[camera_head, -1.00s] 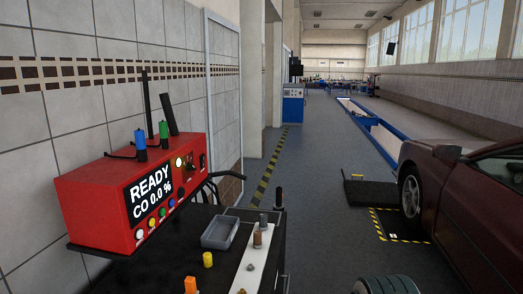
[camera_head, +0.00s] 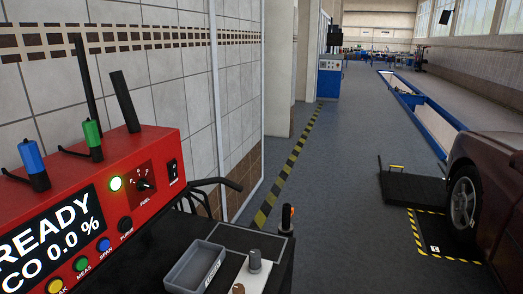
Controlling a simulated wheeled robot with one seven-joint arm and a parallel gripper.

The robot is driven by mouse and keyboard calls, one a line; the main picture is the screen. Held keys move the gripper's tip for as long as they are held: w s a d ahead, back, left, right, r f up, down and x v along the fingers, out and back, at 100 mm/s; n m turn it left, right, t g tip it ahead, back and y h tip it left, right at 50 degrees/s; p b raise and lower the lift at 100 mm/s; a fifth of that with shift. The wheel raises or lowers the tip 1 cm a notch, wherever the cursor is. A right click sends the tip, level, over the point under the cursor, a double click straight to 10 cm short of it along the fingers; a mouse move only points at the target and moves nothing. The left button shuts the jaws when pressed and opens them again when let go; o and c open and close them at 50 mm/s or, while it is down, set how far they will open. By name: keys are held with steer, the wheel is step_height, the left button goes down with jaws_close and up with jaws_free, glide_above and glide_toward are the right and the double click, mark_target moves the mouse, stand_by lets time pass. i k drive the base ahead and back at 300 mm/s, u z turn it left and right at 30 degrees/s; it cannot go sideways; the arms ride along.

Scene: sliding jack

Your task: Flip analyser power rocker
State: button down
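The red analyser (camera_head: 90,205) stands at the left, its screen reading "READY" and "CO 0.0 %", cut off by the left edge. A small black rocker (camera_head: 173,168) sits at the right end of its front panel, to the right of the fuel selector knob (camera_head: 145,184). Its label and tilt are too small to tell for sure. My gripper is not in view.
A dark cart top (camera_head: 255,240) holds a grey tray (camera_head: 195,267) and a small metal knobbed part (camera_head: 255,262). Black cables or handles (camera_head: 215,185) stick out right of the analyser. A dark red car (camera_head: 490,190) stands at the right.

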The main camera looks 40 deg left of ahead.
mark_target(172, 166)
steer(key=u, duration=0.6)
steer(key=i, duration=1.3)
steer(key=u, duration=1)
